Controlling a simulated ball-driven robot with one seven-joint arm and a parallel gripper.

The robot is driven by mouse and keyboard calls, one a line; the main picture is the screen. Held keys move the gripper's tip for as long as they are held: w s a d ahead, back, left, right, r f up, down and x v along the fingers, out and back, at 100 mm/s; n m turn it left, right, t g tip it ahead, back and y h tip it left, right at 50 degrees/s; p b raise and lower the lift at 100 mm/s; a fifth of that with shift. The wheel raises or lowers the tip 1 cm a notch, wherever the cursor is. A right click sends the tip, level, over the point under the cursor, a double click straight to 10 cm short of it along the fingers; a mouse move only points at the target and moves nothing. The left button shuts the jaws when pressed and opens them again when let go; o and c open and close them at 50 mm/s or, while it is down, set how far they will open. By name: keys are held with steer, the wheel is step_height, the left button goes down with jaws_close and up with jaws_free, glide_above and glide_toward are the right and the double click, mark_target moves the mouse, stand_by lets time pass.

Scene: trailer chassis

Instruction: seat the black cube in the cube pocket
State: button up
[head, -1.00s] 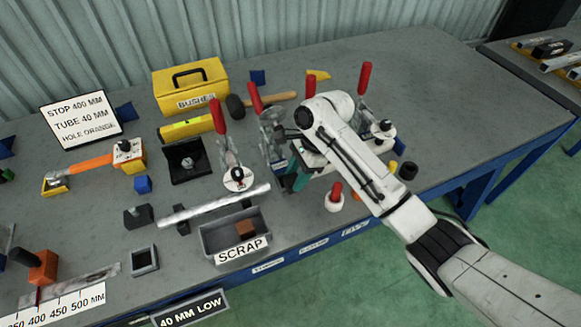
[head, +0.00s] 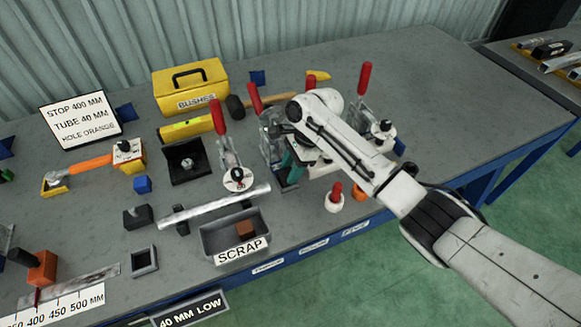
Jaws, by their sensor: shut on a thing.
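My gripper (head: 292,168) is at the middle of the bench, among the red-handled clamps, with teal parts showing at its end. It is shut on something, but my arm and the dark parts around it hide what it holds. I cannot make out the black cube with certainty. An open square grey frame (head: 143,261) lies at the front left of the bench, apart from my gripper. It looks like a pocket and appears empty, but I cannot tell whether it is the cube pocket.
A scrap bin (head: 216,246) holds a brown block. A silver tube (head: 216,205) lies behind it. A red-handled clamp (head: 236,177) stands left of my gripper, another (head: 364,80) behind my arm. A red-topped white knob (head: 334,198) stands near the front edge. The bench's back right is clear.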

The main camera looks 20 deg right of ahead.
steer(key=shift+s+f, duration=0.1)
steer(key=shift+f, duration=0.3)
steer(key=o, duration=1)
steer(key=shift+f, duration=0.1)
steer(key=shift+o, duration=0.7)
steer(key=shift+r, duration=0.2)
steer(key=v, duration=1.3)
steer(key=shift+a, duration=0.25)
